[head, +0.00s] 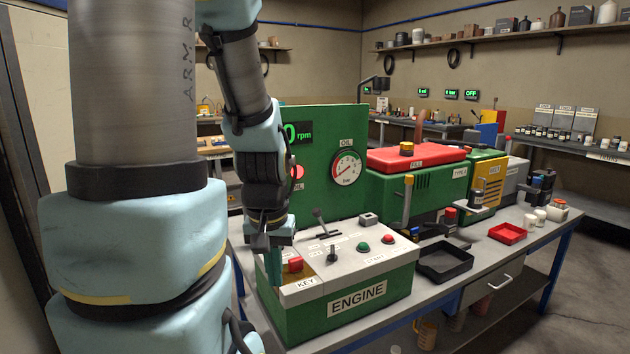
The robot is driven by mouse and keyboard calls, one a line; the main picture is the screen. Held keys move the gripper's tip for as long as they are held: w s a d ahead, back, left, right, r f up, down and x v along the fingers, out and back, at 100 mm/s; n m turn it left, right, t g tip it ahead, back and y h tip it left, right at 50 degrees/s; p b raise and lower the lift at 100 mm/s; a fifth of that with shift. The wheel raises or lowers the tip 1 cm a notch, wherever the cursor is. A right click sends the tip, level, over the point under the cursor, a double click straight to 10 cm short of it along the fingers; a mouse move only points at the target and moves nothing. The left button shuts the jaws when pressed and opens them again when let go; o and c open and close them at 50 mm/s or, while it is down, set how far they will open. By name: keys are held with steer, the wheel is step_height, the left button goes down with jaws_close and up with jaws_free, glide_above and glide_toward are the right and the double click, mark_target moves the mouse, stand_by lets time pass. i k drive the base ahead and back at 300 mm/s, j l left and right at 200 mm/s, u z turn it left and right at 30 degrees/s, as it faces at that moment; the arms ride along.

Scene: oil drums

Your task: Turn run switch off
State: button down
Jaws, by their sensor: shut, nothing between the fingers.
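The green engine control box (350,303) stands on the bench, with "ENGINE" on its front. On its pale top are a small black upright switch (333,254), a lever (320,222) behind it, a green button (363,247) and a red button (387,239). The small labels around the black switch are too small to read, so I cannot tell which control is the run switch. A red piece (295,265) sits behind the "KEY" label at the left corner. My gripper (273,280) points down at the box's left end, shut and empty, left of the red piece; contact is unclear.
A green panel (328,135) with an oil gauge (346,168) and an rpm display rises behind the box. A black tray (445,262) and a red tray (508,233) lie to the right. A yellow-handled lever (407,200) stands behind the box's right end.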

mark_target(332, 257)
steer(key=i+j, duration=0.35)
steer(key=j, duration=0.15)
steer(key=i+j, duration=0.35)
steer(key=j+z, duration=0.05)
steer(key=j, duration=0.05)
